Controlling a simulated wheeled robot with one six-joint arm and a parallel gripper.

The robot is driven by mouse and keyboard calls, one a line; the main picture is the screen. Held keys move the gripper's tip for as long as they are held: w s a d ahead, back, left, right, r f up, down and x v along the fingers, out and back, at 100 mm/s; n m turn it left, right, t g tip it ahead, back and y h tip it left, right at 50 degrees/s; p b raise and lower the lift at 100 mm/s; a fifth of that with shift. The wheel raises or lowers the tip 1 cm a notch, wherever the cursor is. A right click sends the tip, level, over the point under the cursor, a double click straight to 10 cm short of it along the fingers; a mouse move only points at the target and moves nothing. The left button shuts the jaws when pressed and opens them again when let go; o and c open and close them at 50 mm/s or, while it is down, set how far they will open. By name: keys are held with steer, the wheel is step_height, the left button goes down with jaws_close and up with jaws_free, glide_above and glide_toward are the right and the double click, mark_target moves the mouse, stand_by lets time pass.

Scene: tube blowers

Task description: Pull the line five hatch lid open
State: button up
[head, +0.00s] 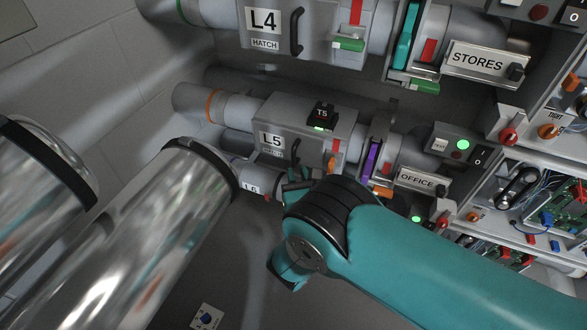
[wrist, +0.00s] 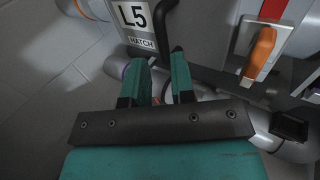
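The line five hatch (head: 315,110) is a grey box on a pipe, with an "L5 HATCH" label (head: 271,140) and a dark bar handle (head: 295,150). Its lid looks shut. In the wrist view, the label (wrist: 137,22) and the lower part of the black handle (wrist: 166,8) show at the top edge. An orange latch tab (wrist: 259,50) sits to the right; it also shows in the head view (head: 332,162). My gripper (wrist: 160,58) is open and empty, its teal fingers below the handle. In the head view my arm hides part of the fingers (head: 300,180).
A black T5 device (head: 322,114) with a green light sits on top of the hatch box. The L4 hatch (head: 312,30) is above, and an L6 label (head: 252,189) shows below. A purple gate (head: 372,160), OFFICE sign (head: 416,179) and control panels stand right.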

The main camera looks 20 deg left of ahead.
mark_target(294, 159)
steer(key=b, duration=0.2)
steer(key=shift+w+f+b, duration=0.3)
steer(key=shift+f, duration=0.05)
steer(key=x, duration=0.6)
steer(key=shift+r, duration=0.4)
jaws_close()
